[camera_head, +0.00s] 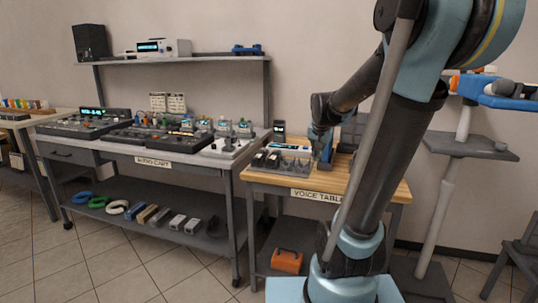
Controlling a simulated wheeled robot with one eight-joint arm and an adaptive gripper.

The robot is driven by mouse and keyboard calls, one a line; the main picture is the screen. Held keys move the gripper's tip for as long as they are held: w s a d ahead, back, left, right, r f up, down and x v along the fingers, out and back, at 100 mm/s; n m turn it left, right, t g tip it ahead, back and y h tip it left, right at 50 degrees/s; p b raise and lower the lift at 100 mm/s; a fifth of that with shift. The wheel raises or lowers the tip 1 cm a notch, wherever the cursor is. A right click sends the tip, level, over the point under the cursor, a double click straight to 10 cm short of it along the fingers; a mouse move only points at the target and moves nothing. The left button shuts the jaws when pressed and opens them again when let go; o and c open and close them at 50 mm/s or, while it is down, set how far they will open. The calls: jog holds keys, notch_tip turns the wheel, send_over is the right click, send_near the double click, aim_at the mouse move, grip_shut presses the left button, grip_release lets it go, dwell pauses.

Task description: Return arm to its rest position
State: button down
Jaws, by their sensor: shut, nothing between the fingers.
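My arm rises at the right of the head view, bends over at the top and comes down toward the wooden voice table (378,187). My gripper (326,158) is at the end of the dark forearm, over the back part of that table, and looks small and partly hidden. It is shut and holds nothing. I cannot tell whether it touches anything on the table. A grey tray with dark items (283,160) sits just left of my gripper.
The audio cart (165,160) with mixers and pedals stands left of the voice table. Its lower shelf holds coiled cables. An orange case (287,261) is under the voice table. A stand with a blue tray (505,92) is at right, and a dark chair (520,250) at the right edge.

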jog(key=s+f+n+g, duration=0.1)
jog(key=s+f, duration=0.3)
jog(key=s, duration=0.5)
jog(key=s+f+n+g, duration=0.1)
jog(key=s+f, duration=0.3)
jog(key=s, duration=0.5)
jog(key=s+f+n+g, duration=0.1)
jog(key=s+f+n, duration=0.2)
jog(key=s, duration=0.6)
jog(key=shift+s+f+g+y, duration=0.25)
jog(key=shift+f+g+y, duration=0.05)
jog(key=shift+f, duration=0.3)
jog(key=shift+a, duration=0.1)
jog(key=shift+w+f, duration=0.2)
jog(key=shift+w, duration=0.3)
